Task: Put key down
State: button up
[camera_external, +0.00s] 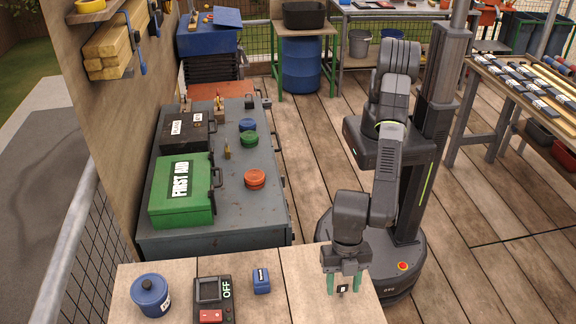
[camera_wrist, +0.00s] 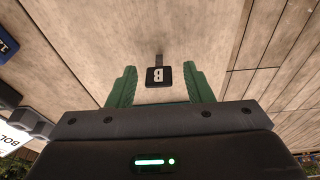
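The key (camera_wrist: 158,76) has a dark, square head marked with a white "B" and a short shank pointing away from me. It lies on the wooden bench top (camera_external: 300,275), and in the external view it shows as a small dark piece with a white mark (camera_external: 342,289). My gripper (camera_wrist: 160,72) has two green fingers, which stand apart on either side of the key. A gap shows between each finger and the key. In the external view my gripper (camera_external: 344,285) points down at the right part of the bench top.
A small blue block (camera_external: 261,281), a dark box with an "OFF" label and red part (camera_external: 213,302), and a blue lidded pot (camera_external: 150,296) stand left of my gripper. Behind the bench is a grey chest (camera_external: 235,210) with a green first aid case (camera_external: 181,192).

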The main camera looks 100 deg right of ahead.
aim_at(341, 295)
jog(key=b+v, duration=0.1)
jog(key=v, duration=1.1)
jog(key=shift+r+b, duration=0.2)
jog(key=shift+b, duration=0.1)
jog(key=p+x, duration=0.2)
jog(key=x, duration=1)
jog(key=shift+f, duration=0.1)
jog(key=shift+a+r, duration=0.1)
jog(key=shift+r, duration=0.2)
jog(key=shift+r+b, duration=0.4)
jog(key=shift+r, duration=0.85)
